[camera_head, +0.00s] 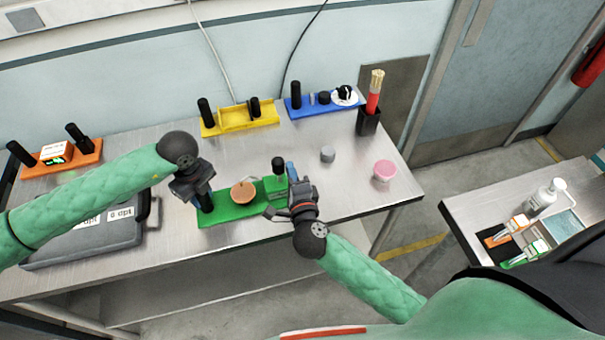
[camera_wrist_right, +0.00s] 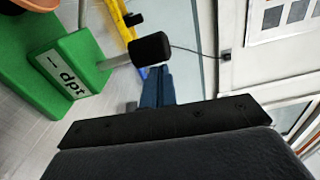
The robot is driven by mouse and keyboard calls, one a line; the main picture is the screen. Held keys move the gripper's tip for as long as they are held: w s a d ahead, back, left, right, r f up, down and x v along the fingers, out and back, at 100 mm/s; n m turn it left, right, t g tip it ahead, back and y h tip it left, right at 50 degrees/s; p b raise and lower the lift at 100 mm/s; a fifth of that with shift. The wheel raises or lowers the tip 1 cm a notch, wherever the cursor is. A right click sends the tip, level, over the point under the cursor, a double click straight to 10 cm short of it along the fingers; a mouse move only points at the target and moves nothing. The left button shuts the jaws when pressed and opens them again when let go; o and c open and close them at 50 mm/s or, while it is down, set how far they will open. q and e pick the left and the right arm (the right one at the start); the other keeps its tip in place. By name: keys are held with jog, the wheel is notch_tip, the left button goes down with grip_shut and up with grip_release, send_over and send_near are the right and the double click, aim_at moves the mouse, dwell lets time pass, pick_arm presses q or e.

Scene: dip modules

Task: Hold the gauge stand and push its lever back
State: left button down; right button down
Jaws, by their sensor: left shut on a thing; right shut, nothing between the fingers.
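The green gauge stand (camera_head: 228,213) sits on the metal table near its front edge, with an orange-brown round dial (camera_head: 243,192) on its middle. My left gripper (camera_head: 203,198) is shut on the black post at its left end. The lever's black knob (camera_head: 278,164) stands at its right end; in the right wrist view the knob (camera_wrist_right: 152,49) sits on a metal rod by a green block (camera_wrist_right: 58,75) marked "1 dpt". My right gripper (camera_head: 290,172) is shut and empty, its blue fingertips (camera_wrist_right: 156,86) right beside the knob. I cannot tell whether they touch.
A yellow stand (camera_head: 238,118), a blue stand (camera_head: 322,106) and a black holder (camera_head: 368,121) line the back. An orange stand (camera_head: 80,155) and a grey case (camera_head: 80,250) lie left. A grey cylinder (camera_head: 328,154) and a pink-topped cup (camera_head: 384,170) stand right.

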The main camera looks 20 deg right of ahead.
jog(key=s, duration=1.1)
jog(key=shift+s, duration=0.35)
jog(key=shift+a, duration=0.1)
pick_arm(q)
jog(key=c, duration=0.9)
grip_release()
jog(key=shift+c, duration=0.2)
jog(key=shift+r, duration=0.1)
jog(key=shift+r+p, duration=0.85)
jog(key=shift+r, duration=2.85)
pick_arm(e)
jog(key=shift+r, duration=0.9)
pick_arm(q)
jog(key=shift+r, duration=0.1)
